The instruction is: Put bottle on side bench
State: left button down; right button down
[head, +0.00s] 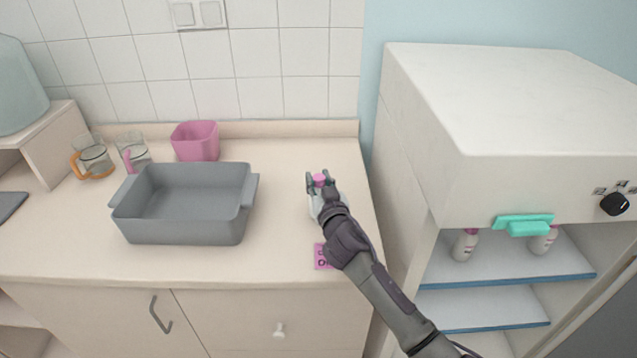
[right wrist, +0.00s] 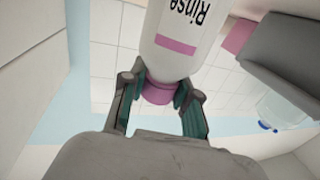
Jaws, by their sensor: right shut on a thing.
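My right gripper (head: 320,183) is over the right part of the bench top (head: 285,235) in the head view. It is shut on the pink cap of a white bottle (head: 316,207). In the right wrist view the bottle (right wrist: 187,42) shows a "Rinse" label with a pink band, and its cap sits between the two fingers (right wrist: 160,92). The gripper and arm hide much of the bottle in the head view. I cannot tell whether its base touches the bench. My left gripper is not in view.
A grey tub (head: 185,225) stands left of the gripper, with a pink container (head: 195,141) and two glass mugs (head: 95,160) behind. A pink marked card (head: 322,257) lies near the front edge. A white cabinet (head: 500,95) at right holds two bottles (head: 464,246) on its upper shelf.

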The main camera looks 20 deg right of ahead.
jog(key=shift+f, duration=0.2)
jog(key=c, duration=1.3)
grip_release()
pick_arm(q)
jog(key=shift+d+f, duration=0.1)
pick_arm(e)
jog(key=o, duration=0.4)
jog(key=shift+o, duration=0.2)
jog(key=shift+r, duration=0.2)
pick_arm(q)
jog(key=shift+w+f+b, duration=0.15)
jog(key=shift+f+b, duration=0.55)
jog(key=shift+b, duration=0.1)
pick_arm(e)
jog(key=s, duration=1.2)
jog(key=shift+a, duration=0.25)
jog(key=shift+f, duration=0.15)
